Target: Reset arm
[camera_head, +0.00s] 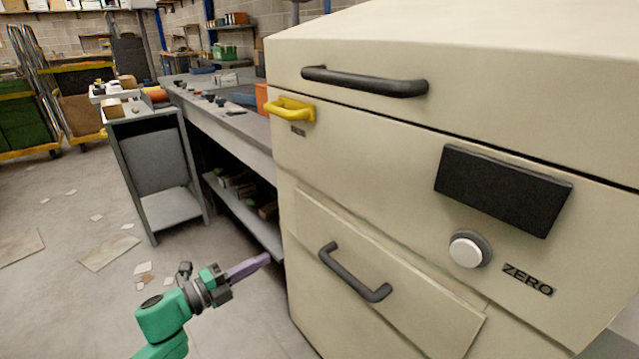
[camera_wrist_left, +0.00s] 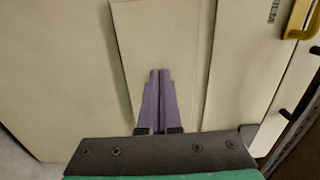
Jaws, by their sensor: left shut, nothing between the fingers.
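My left gripper (camera_head: 262,262) comes in from the lower left on a green arm. Its purple fingers are together with nothing between them, and they point toward the cream cabinet (camera_head: 360,160). In the left wrist view the shut fingers (camera_wrist_left: 160,75) show against the cream panel of the cabinet. I cannot tell the exact gap between fingertips and panel. My right gripper is in neither view.
The cabinet has a black top handle (camera_head: 365,82), a yellow handle (camera_head: 290,110), a lower black handle (camera_head: 352,272), a dark display (camera_head: 503,190) and a white button (camera_head: 466,252). A workbench (camera_head: 225,122) and grey stand (camera_head: 170,207) are behind. Open floor lies left.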

